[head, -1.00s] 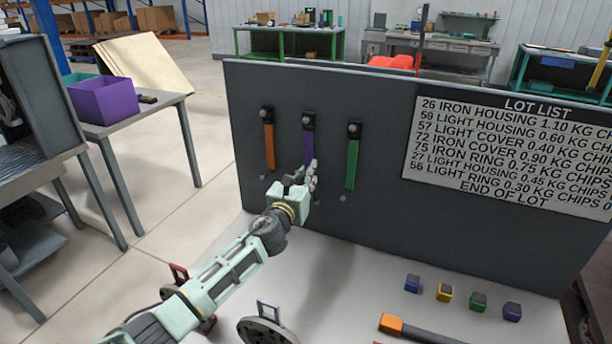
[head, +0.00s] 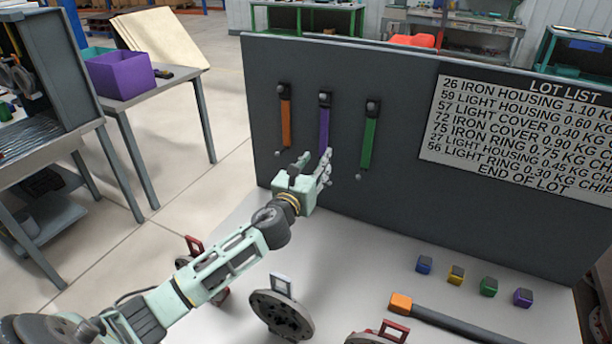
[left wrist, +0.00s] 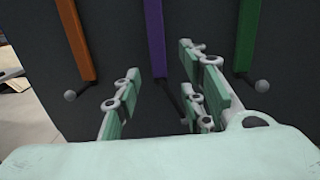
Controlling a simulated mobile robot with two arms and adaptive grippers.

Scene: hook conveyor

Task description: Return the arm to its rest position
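My left gripper (head: 310,172) is in front of the dark upright panel (head: 420,205), near the lower end of the purple strap (head: 324,128). In the left wrist view its fingers (left wrist: 160,100) are spread apart with nothing between them. The purple strap (left wrist: 154,38) hangs behind the fingers, and I see no contact with it. An orange strap (head: 286,122) hangs to its left and a green strap (head: 369,143) to its right, each on a dark holder. My left arm (head: 215,268) reaches in from the lower left. My right gripper is not in view.
A white table carries round grey parts with handles (head: 280,314), an orange-headed tool (head: 400,303) and small coloured blocks, including a blue one (head: 424,264). A lot list sign (head: 520,135) is on the panel. A purple bin (head: 120,73) stands on a side table at left.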

